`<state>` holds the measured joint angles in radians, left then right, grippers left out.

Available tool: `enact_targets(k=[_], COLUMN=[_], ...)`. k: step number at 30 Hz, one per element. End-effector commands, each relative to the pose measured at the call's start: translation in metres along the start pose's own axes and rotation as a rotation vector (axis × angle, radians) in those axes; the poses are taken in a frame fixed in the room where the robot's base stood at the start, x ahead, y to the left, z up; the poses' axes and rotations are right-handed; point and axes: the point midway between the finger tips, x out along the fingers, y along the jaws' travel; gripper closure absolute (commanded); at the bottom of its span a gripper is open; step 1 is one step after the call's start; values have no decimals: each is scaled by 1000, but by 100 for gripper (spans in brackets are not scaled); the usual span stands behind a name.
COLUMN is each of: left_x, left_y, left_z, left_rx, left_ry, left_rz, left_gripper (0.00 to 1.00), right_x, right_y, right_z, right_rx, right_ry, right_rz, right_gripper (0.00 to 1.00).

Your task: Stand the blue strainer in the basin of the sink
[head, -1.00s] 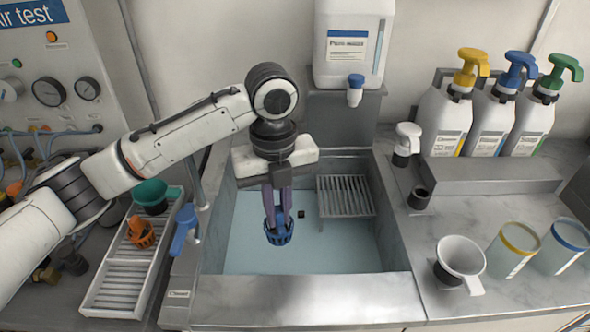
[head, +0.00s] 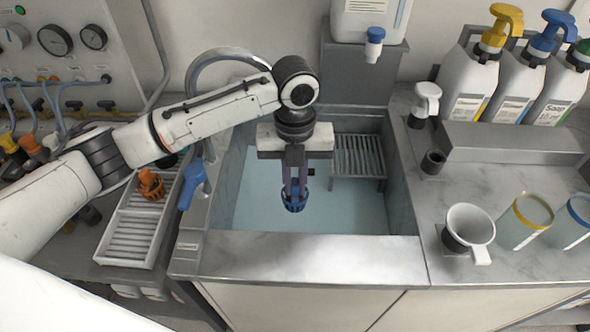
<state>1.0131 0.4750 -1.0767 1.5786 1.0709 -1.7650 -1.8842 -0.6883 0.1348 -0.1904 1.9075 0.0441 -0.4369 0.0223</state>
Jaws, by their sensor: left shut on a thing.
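The blue strainer (head: 294,202) is a small slotted cup and hangs upright below my left gripper (head: 296,185). My left gripper points down and is shut on the strainer, its fingers reaching into or against its top. Both are over the basin of the sink (head: 260,205), within its walls. I cannot tell whether the strainer's bottom touches the basin floor. My right gripper is not in view.
A slatted rack (head: 357,156) fills the basin's back right. A blue-handled tap (head: 193,183) stands at the sink's left edge, beside a white drain tray (head: 135,225) with an orange strainer (head: 150,184). A white funnel cup (head: 468,228) is on the right counter. The front basin floor is clear.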

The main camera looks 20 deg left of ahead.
Motion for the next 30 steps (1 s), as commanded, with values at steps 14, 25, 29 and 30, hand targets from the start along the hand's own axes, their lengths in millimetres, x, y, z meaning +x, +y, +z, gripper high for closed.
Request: enact_targets(k=[14, 25, 29, 30], left_x=[59, 108, 121, 124], left_y=[0, 0, 0, 0], left_z=[-1, -1, -1, 0], left_rx=[1, 1, 1, 1], left_ry=[2, 0, 0, 0], left_rz=[1, -1, -1, -1], left_gripper=[100, 100, 100, 100], right_x=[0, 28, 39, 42], right_y=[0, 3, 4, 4], right_z=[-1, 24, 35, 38], right_rx=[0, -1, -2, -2], right_ry=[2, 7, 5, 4], right_rz=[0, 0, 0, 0], right_gripper=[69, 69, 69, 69])
